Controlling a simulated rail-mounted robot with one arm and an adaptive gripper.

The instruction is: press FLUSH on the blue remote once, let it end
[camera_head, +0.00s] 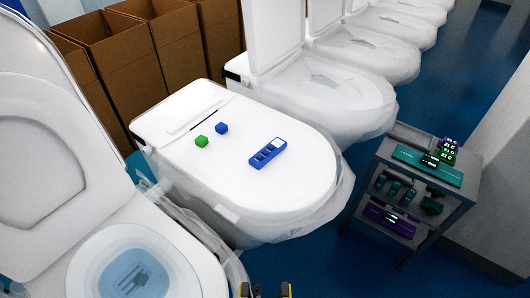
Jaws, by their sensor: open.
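The blue remote (267,153) lies flat on the closed white lid of the middle toilet (230,190), right of the lid's centre. It has a light panel at its upper right end and several dark buttons; their labels are too small to read. My gripper (265,291) shows only at the bottom edge, with its two fingertips apart and nothing visible between them. It is well in front of the remote and apart from it. The rest of my gripper is out of frame.
An open toilet (125,245) stands at the left. A grey cart (408,185) with devices stands at the right. Cardboard boxes (130,55) and more toilets (320,90) are behind.

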